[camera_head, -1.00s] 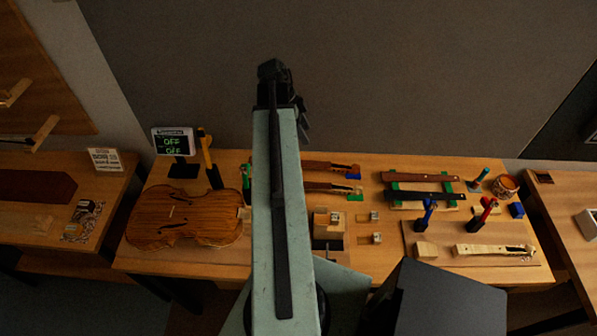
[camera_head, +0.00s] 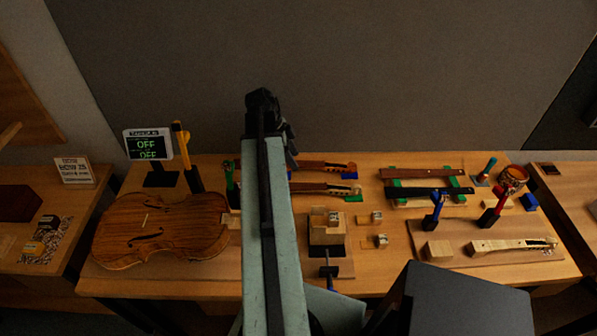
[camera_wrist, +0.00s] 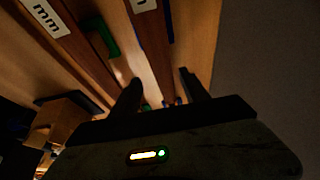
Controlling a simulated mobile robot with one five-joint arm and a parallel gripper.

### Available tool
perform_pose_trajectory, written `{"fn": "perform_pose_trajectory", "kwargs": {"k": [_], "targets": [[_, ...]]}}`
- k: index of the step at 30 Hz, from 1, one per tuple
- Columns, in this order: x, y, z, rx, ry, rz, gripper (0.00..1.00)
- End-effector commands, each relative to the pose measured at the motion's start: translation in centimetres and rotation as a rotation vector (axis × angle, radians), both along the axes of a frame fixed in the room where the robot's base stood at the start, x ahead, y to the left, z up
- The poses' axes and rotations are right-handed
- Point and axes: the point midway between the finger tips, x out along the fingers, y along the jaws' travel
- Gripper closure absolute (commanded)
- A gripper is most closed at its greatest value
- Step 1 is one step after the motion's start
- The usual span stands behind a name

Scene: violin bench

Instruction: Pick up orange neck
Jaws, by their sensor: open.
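Two brown-orange violin necks lie one behind the other across the bench middle in the head view. The rear neck (camera_head: 322,166) has a blue support at its scroll end, the front neck (camera_head: 325,188) a green one. Their left ends are partly hidden by my arm. I cannot tell which is the orange neck. A pale neck (camera_head: 512,245) lies on a board at the right. My gripper (camera_wrist: 160,92) is open and empty in the wrist view, its two dark fingers apart above long strips of wood. Which strips these are is unclear.
A violin body (camera_head: 160,228) lies at the left beside an OFF display (camera_head: 148,145). Dark strips (camera_head: 428,191) rest on a green rack at the right. Upright tools, including a red-handled one (camera_head: 497,203), stand near it. A grey wall (camera_head: 400,75) rises behind the bench.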

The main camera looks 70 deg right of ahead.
Motion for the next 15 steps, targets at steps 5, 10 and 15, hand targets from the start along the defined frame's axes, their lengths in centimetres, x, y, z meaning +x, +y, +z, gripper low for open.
{"fn": "perform_pose_trajectory", "kwargs": {"k": [5, 10, 15], "targets": [[-0.4, -0.4, -1.3, 0.0, 0.0, -0.001, 0.47], [-1.5, -1.2, -4.2, 0.0, 0.0, 0.0, 0.47], [-2.0, -1.4, -4.7, -0.001, 0.0, 0.001, 0.47]]}}
